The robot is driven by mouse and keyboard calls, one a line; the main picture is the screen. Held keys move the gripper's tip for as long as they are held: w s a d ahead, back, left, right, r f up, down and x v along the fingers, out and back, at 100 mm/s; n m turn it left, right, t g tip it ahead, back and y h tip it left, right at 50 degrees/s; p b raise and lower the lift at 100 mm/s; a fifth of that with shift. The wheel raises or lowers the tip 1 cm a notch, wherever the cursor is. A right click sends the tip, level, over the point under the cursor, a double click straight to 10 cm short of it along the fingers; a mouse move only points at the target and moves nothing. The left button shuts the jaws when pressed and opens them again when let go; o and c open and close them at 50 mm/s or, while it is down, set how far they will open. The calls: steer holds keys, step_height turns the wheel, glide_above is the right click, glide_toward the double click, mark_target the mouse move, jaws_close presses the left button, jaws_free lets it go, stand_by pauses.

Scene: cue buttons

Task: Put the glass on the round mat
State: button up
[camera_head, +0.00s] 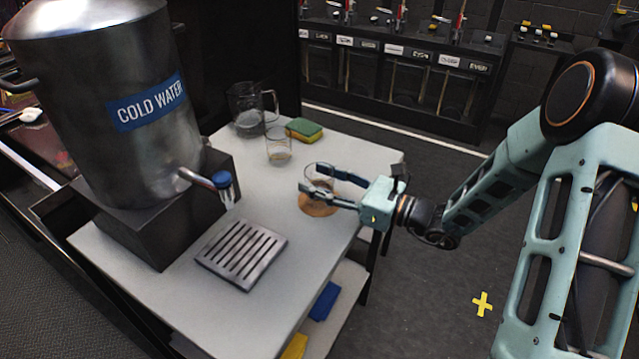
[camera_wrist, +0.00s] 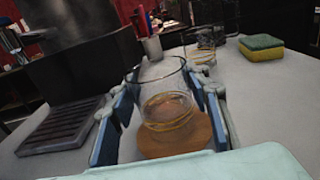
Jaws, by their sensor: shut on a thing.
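A clear glass (camera_head: 321,174) is between the two fingers of my gripper (camera_head: 309,180), near the right edge of the counter. In the wrist view the glass (camera_wrist: 158,75) is upright, with a finger on each side. The round brown mat (camera_head: 318,207) is under the gripper. In the wrist view the mat (camera_wrist: 187,143) shows around and through the glass's base, so the glass is over it. I cannot tell for certain whether the base touches the mat. The fingers hide part of the glass in the head view.
A steel cold water dispenser (camera_head: 110,100) and slotted drip tray (camera_head: 242,253) are at left. A second glass (camera_head: 279,155), a pitcher (camera_head: 246,112) and a green-yellow sponge (camera_head: 304,131) stand behind the mat. The counter (camera_head: 275,300) is clear in front.

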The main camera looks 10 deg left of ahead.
steer(key=shift+r, duration=0.1)
steer(key=o, duration=1.5)
steer(key=shift+c, duration=0.2)
steer(key=shift+d, duration=0.2)
steer(key=v, duration=1.1)
steer(key=shift+s+d+p, duration=0.25)
steer(key=shift+d+p, duration=0.05)
steer(key=shift+p, duration=0.1)
